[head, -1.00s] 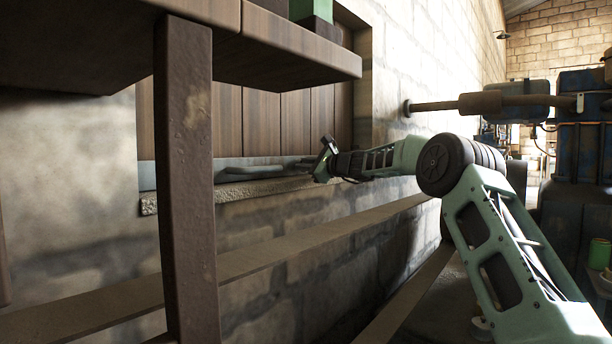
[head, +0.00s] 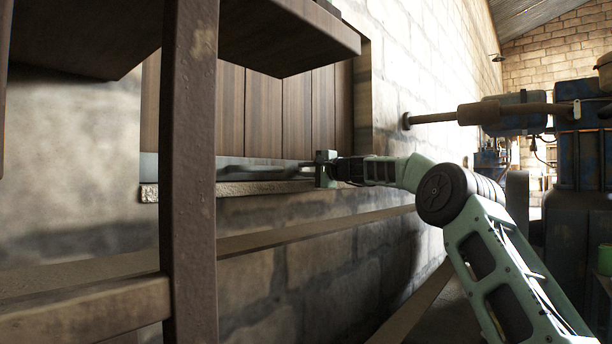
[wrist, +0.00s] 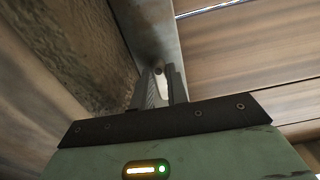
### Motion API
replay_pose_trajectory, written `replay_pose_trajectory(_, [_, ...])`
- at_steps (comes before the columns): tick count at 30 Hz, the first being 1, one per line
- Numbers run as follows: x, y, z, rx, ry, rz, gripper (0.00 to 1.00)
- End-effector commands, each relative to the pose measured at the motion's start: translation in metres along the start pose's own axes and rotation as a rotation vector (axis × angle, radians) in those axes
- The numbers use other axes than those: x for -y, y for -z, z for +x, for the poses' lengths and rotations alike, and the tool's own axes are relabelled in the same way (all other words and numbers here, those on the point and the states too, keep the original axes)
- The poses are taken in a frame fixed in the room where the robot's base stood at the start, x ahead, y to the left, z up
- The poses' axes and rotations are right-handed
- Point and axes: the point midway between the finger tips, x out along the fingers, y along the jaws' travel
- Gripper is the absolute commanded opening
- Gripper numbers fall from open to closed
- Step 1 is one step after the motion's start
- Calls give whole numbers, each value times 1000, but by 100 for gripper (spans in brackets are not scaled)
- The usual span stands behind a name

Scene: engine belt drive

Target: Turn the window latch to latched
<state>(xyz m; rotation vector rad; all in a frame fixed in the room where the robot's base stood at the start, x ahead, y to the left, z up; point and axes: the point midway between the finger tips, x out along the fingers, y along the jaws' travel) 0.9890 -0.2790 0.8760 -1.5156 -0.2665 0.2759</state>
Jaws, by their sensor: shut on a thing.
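The window is a wooden-plank shutter (head: 285,110) set in the block wall, with a grey-green rail (wrist: 146,28) along its lower edge. In the wrist view, a small pale latch lever (wrist: 159,84) with a dark round pivot sits on this rail. My gripper (wrist: 160,92) has its two dark fingers on either side of the lever and is shut on it. In the head view my gripper (head: 308,169) is at the window's lower edge, just above the sill. The lever is too small to make out there, so its angle is clear only in part.
A rough stone sill (head: 250,189) runs below the window. A brown shelf post (head: 190,200) and a shelf board (head: 290,40) stand close in front, hiding part of the window. A pipe (head: 470,113) juts from the wall at right, near blue machinery (head: 580,150).

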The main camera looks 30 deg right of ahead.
Motion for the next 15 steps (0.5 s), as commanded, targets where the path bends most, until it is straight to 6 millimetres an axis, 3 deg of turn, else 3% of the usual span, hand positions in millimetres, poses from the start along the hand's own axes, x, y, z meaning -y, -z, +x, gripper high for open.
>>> replay_pose_trajectory(15, [-2,-1,0,3,-3,-47,0])
